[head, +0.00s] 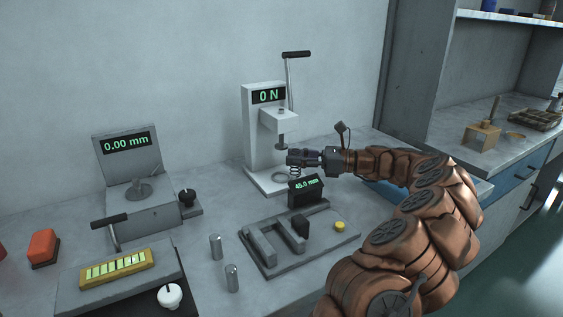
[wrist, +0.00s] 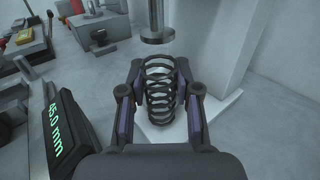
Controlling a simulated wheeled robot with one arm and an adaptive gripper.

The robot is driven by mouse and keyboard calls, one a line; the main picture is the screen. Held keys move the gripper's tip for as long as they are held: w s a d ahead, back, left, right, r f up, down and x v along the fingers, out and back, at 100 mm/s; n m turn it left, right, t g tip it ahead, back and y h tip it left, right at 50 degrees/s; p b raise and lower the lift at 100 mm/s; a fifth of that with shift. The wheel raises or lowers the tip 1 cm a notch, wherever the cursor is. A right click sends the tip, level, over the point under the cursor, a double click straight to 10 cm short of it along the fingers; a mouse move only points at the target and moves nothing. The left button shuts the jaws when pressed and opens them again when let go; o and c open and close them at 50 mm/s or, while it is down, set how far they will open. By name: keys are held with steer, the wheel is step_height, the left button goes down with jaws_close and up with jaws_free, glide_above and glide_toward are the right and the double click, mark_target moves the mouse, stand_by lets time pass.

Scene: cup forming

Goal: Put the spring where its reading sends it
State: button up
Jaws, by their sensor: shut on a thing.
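The dark coil spring (wrist: 160,88) stands upright between the two fingers of my gripper (wrist: 160,112) in the wrist view. My gripper, also in the head view (head: 292,158), is shut on it. The white force press (head: 251,128) reads 0 N, and its lever points up. The spring is near the press's round plunger (wrist: 157,32) and over or in front of its pale base (head: 254,183). I cannot tell whether the spring touches the base. A length gauge (head: 306,190) in front of the press reads 45.0 mm.
A device reading 0.00 mm (head: 128,155) stands at the left. A yellow button (head: 340,226) is on the gauge's plate. Shelves and a blue-drawered bench are at the right.

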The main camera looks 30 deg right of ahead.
steer(key=shift+f+p+x, duration=0.1)
steer(key=shift+p+x, duration=0.05)
steer(key=shift+x, duration=0.8)
steer(key=shift+f+p+x, duration=0.15)
steer(key=shift+x, duration=0.85)
steer(key=shift+f, duration=0.15)
steer(key=shift+f, duration=0.15)
steer(key=o, duration=1)
steer(key=shift+f, duration=0.1)
steer(key=shift+f+b, duration=0.2)
steer(key=shift+b, duration=0.9)
